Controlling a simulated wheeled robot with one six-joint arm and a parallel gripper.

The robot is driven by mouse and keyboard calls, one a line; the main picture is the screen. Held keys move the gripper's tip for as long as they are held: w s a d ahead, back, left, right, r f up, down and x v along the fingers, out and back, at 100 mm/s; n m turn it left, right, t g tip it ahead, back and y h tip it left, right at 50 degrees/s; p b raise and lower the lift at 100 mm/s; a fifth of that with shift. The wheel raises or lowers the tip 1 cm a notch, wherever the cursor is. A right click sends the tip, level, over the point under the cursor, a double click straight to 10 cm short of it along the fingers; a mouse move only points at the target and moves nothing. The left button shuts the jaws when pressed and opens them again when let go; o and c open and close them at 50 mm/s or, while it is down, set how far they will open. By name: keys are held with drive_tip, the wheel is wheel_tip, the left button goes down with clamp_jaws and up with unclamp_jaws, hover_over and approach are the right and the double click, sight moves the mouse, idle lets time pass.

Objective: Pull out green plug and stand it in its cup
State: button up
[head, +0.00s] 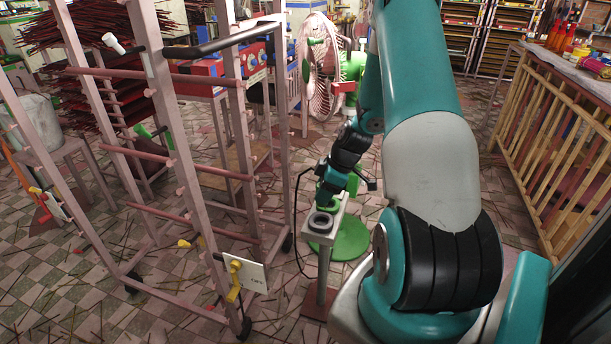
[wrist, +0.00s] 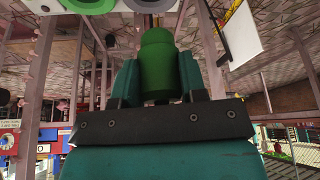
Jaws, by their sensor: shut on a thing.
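The green plug (wrist: 160,65) is between the two fingers of my gripper (wrist: 159,82) in the wrist view; its narrower end points toward the top of the picture. In the head view my gripper (head: 329,190) points down at the top of a narrow pale stand (head: 338,213), and its fingers are mostly hidden by the arm. A green ring-shaped cup (wrist: 92,3) and a grey one (wrist: 240,16) show at the top edge of the wrist view. The grey cup (head: 320,223) sits at the stand's near end in the head view. I cannot tell whether the plug touches a cup.
A pink-grey rack (head: 213,130) with rods stands close on the left, with a white card (head: 246,273) low on it. A fan (head: 318,65) with a green base (head: 350,240) is behind the stand. A wooden slatted frame (head: 560,140) is at right. Thin sticks litter the tiled floor.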

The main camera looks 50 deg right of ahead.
drive_tip(key=shift+w+d+f, duration=0.15)
drive_tip(key=shift+f+b, duration=2.2)
drive_tip(key=shift+f, duration=0.35)
drive_tip(key=shift+f+b, duration=0.9)
drive_tip(key=shift+f, duration=0.5)
drive_tip(key=o, duration=1)
drive_tip(key=p+v, duration=0.3)
drive_tip(key=v, duration=1.4)
drive_tip(key=shift+r, duration=0.2)
